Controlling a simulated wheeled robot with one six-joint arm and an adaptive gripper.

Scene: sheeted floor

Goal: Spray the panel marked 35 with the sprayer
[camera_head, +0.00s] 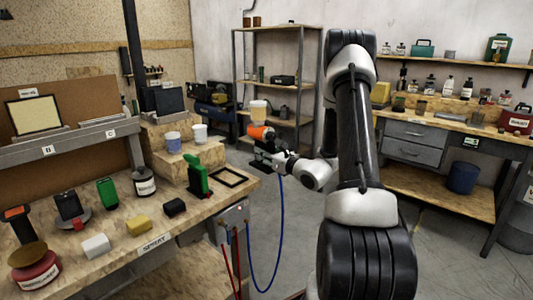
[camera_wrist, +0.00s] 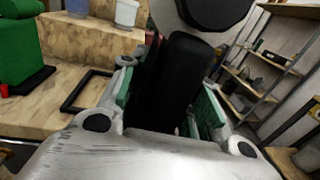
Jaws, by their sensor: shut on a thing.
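The sprayer (camera_head: 262,132) has an orange body with a pale cup on top, and my gripper (camera_head: 272,158) holds it up past the workbench's right end. In the wrist view my gripper's green-padded fingers (camera_wrist: 165,95) close around the sprayer's black handle (camera_wrist: 188,75). A pale panel (camera_head: 33,116) with a dark frame stands on a rack at the far left. A small label sits above it, too small to read, so I cannot tell whether it is marked 35.
The workbench (camera_head: 206,205) carries a green tool (camera_head: 197,176), an empty black frame (camera_head: 228,177), blocks and cans. Two cups (camera_head: 173,141) stand on a wooden step. Blue and red hoses hang at its right end. Shelving (camera_head: 277,87) stands behind; a drawer bench (camera_head: 440,134) is at right. Floor between benches looks free.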

